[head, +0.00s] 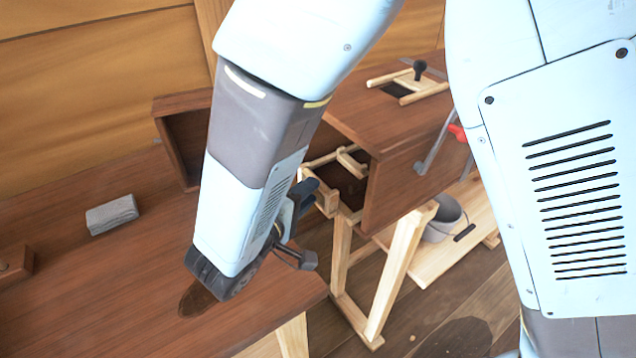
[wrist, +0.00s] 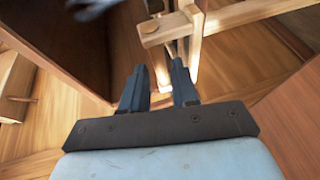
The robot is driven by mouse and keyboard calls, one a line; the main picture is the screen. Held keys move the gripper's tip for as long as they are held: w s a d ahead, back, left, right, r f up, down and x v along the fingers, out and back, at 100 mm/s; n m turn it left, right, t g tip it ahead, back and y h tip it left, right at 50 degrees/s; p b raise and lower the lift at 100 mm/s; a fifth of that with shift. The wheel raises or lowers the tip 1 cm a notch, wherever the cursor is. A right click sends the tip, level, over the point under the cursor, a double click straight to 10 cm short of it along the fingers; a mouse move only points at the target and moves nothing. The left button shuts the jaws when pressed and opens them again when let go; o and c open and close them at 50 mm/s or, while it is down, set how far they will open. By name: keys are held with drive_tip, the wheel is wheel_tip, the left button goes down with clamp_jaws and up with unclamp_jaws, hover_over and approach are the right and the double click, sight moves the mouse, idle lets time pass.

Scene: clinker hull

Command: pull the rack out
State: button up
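The rack (head: 326,200) is a pale wooden frame in the open end of a brown wooden box (head: 392,196). In the wrist view, the rack's pale bars and upright post (wrist: 194,42) show just beyond my fingertips, at top centre and right. My gripper (wrist: 158,66) has its two dark fingers apart, with a clear gap and nothing visibly held. In the head view my gripper (head: 303,192) is close to the rack's front end, partly hidden behind my forearm. I cannot tell whether a finger touches the rack.
A brown bench (head: 90,280) with a grey block (head: 112,214) lies left. A small open brown box (head: 185,145) stands behind my forearm. Pale trestle legs (head: 400,265) stand under the box, with a grey bucket (head: 443,220) beyond. A pale frame (head: 410,84) lies on the box.

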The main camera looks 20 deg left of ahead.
drive_tip(key=shift+x, duration=2.35)
drive_tip(key=shift+c, duration=0.2)
clamp_jaws()
